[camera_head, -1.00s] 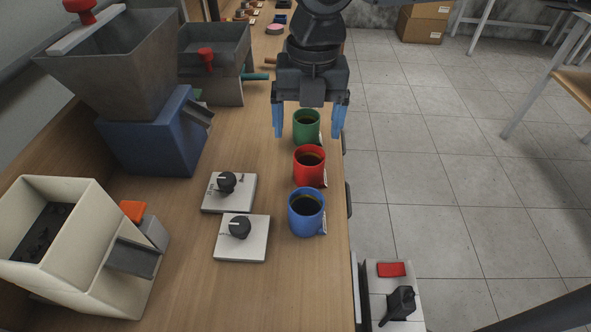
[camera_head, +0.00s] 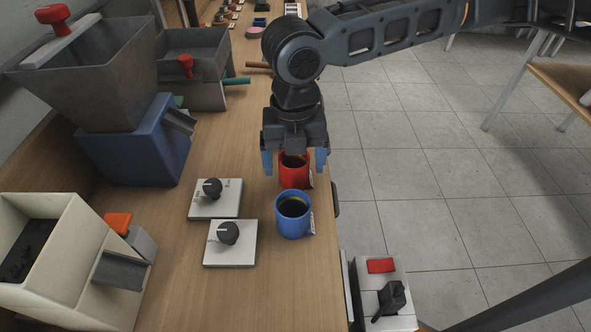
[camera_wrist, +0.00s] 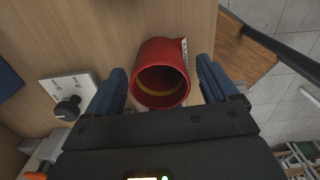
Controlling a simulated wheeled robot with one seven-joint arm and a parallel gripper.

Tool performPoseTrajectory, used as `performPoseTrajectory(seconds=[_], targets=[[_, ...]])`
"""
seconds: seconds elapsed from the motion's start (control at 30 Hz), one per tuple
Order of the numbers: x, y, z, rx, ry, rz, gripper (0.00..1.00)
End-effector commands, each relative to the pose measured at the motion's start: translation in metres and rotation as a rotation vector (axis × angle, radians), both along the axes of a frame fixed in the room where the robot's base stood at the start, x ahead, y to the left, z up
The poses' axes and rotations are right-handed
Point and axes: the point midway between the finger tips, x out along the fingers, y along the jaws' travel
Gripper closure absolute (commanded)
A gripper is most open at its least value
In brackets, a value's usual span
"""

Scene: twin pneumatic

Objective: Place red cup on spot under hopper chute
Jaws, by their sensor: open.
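The red cup (camera_head: 293,180) stands upright on the wooden counter, behind the blue cup, with dark contents. My gripper (camera_head: 294,162) is open, with its blue fingers on either side of the red cup. In the wrist view the red cup (camera_wrist: 160,75) lies between the spread fingers of my gripper (camera_wrist: 160,88), with small gaps visible. A grey hopper on a blue base has a chute (camera_head: 180,120) at the left. A cream hopper at the lower left has a grey chute (camera_head: 122,270). I see no marked spot under either chute.
The blue cup (camera_head: 293,222) stands close in front of the red cup. Two white dial plates (camera_head: 205,208) (camera_head: 230,255) lie left of the cups. Another grey hopper (camera_head: 200,85) stands farther back. The counter's right edge is close to the cups.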

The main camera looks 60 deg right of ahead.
Motion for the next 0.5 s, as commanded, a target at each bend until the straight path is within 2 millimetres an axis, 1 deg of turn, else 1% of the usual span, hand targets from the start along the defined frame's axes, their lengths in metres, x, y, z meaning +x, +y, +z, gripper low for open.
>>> performPoseTrajectory(seconds=[0.03,0.07,0.5], targets=[[0.0000,0.0000,0.0002,0.000,0.000,0.000,0.13],[0.0000,0.0000,0.0002,0.000,0.000,0.000,0.16],[0.0001,-0.0001,0.0005,0.000,0.000,0.000,0.58]])
